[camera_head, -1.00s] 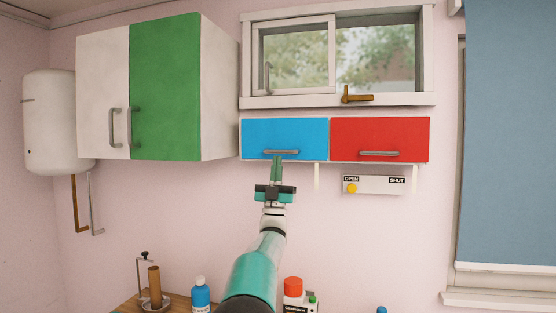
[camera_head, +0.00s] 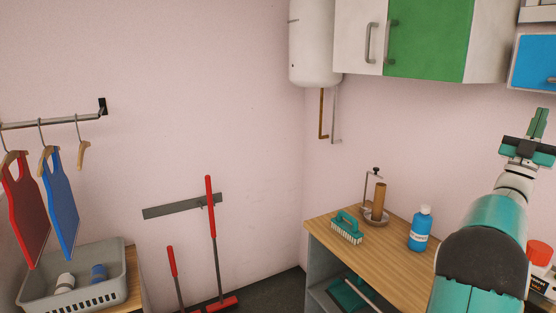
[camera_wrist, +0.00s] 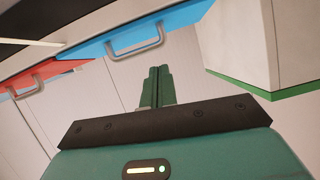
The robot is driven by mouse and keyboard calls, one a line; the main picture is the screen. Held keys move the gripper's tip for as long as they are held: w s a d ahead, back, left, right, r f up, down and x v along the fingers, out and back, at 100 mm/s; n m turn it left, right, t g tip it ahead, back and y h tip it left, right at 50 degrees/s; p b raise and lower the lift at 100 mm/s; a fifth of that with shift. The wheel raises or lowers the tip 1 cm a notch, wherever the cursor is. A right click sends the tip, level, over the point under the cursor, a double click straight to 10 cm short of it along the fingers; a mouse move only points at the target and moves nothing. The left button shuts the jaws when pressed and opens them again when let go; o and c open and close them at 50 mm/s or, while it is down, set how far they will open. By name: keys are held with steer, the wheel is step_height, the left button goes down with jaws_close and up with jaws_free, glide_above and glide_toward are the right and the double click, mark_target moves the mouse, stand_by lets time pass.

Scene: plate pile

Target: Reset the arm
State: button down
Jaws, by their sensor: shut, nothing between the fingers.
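My gripper (camera_head: 541,122) is at the right of the head view, raised on my teal arm above the wooden counter. Its two green fingers are together with nothing between them. In the wrist view the gripper (camera_wrist: 157,74) points up below the blue cabinet door (camera_wrist: 150,30), apart from its handle. The blue door (camera_head: 534,65) also shows at the right edge of the head view.
A wooden counter (camera_head: 330,228) holds a green brush (camera_head: 347,228), a brown roll on a stand (camera_head: 379,201) and a blue bottle (camera_head: 420,230). A white-and-green cabinet (camera_head: 428,38) hangs above. At left stand a grey bin (camera_head: 122,262) and hanging red and blue boards (camera_head: 62,205).

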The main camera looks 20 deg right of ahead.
steer(key=w+a+n+t+y, duration=0.4)
steer(key=w+a+t+y, duration=0.2)
steer(key=w+a+y, duration=0.5)
steer(key=w+a+f+n+y, duration=0.1)
steer(key=w+a+f+y, duration=0.15)
steer(key=a, duration=0.45)
steer(key=w+a+f+n+t+y, duration=0.1)
steer(key=w+a+f+n+y, duration=0.1)
steer(key=a+f+y, duration=0.3)
steer(key=w+a+f+n+y, duration=0.1)
steer(key=w+a+f+y, duration=0.1)
steer(key=a, duration=0.6)
steer(key=s+a+f+n+g+y, duration=0.25)
steer(key=s+a+f, duration=0.2)
steer(key=a, duration=0.45)
steer(key=s+a+f+n+g+y, duration=0.1)
steer(key=s+a+f+y, duration=0.25)
steer(key=a+f, duration=0.4)
steer(key=s+a+f+n+g+y, duration=0.25)
steer(key=s+a+f, duration=0.2)
steer(key=a, duration=0.55)
steer(key=s+a+f+g, duration=0.1)
steer(key=s+a+f, duration=0.2)
steer(key=s, duration=0.2)
steer(key=s+a+f+n+g+y, duration=0.1)
steer(key=s+a+f+g, duration=0.1)
steer(key=s, duration=0.4)
steer(key=shift+s+a+f+n, duration=0.15)
steer(key=shift+a+f+n, duration=0.15)
steer(key=shift+a+f, duration=0.3)
